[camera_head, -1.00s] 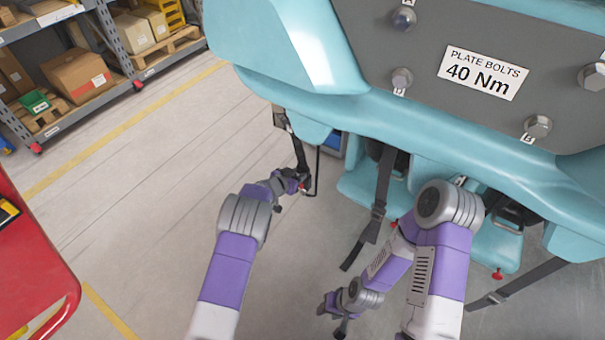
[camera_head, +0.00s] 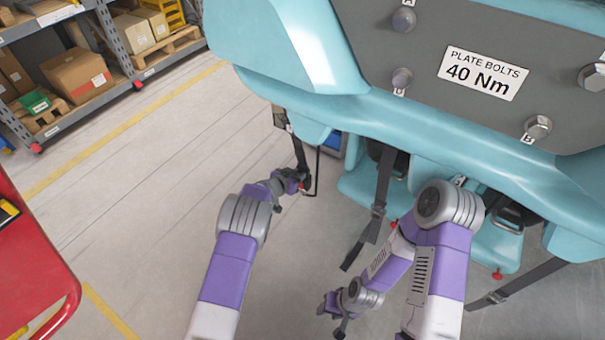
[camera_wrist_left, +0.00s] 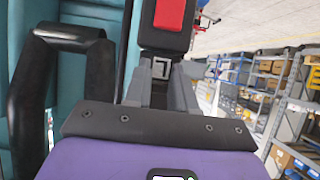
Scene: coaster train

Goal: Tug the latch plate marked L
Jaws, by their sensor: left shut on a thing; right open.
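My left gripper (camera_head: 303,183) is at the lower end of a black strap (camera_head: 299,150) hanging from the left side of the teal train car. In the left wrist view its grey fingers (camera_wrist_left: 163,82) are shut on a small grey piece, seemingly the latch plate (camera_wrist_left: 160,68), directly against a black buckle (camera_wrist_left: 165,40) with a red button (camera_wrist_left: 169,14). The fingers partly hide the plate, and no L mark is readable. My right gripper (camera_head: 341,327) is low over the floor, open and apart from the straps.
The teal car body (camera_head: 420,125) carries a grey bolted plate (camera_head: 440,25) labelled 40 Nm. Another black strap (camera_head: 380,205) hangs between my arms. A black padded bar (camera_wrist_left: 28,100) is beside my left gripper. A red cart (camera_head: 25,270) stands left; open floor (camera_head: 150,190) lies between.

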